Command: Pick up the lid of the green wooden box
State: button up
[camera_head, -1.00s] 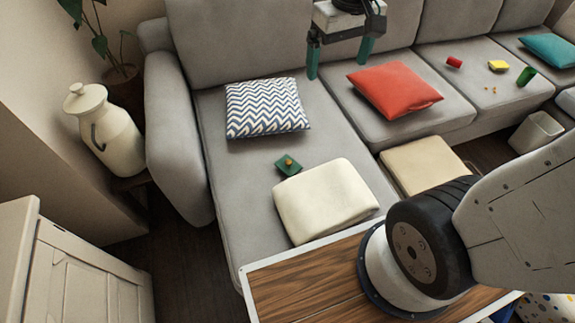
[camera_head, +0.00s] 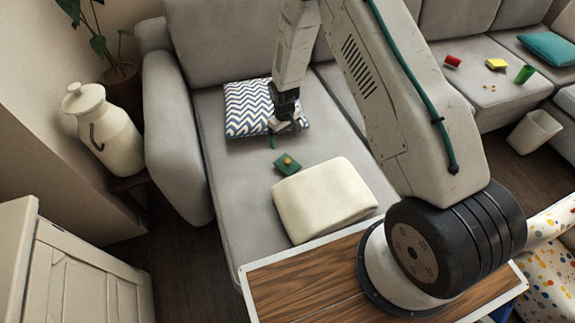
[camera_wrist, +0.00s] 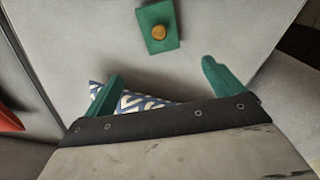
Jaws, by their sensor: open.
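A small green box (camera_head: 287,164) with a yellow knob on its lid rests on the grey sofa seat, just behind a cream folded cushion. In the wrist view the green lid (camera_wrist: 150,38) with its round yellow knob (camera_wrist: 158,32) lies beyond the fingertips, near the top middle. My gripper (camera_head: 287,135) hangs above the seat, a little behind the box and in front of the patterned pillow. Its two green fingers (camera_wrist: 165,78) are spread apart with nothing between them. The box's sides are mostly hidden from above.
The cream cushion (camera_head: 325,200) lies close in front of the box. The zigzag pillow (camera_head: 246,108) is behind it. The sofa's left armrest (camera_head: 178,135) rises at the left. The seat to the left of the box is bare.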

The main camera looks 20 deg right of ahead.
aim_at(288, 165)
jog(key=f, duration=1.4)
jog(key=shift+s+f, duration=0.1)
jog(key=shift+s, duration=0.3)
jog(key=c, duration=1.1)
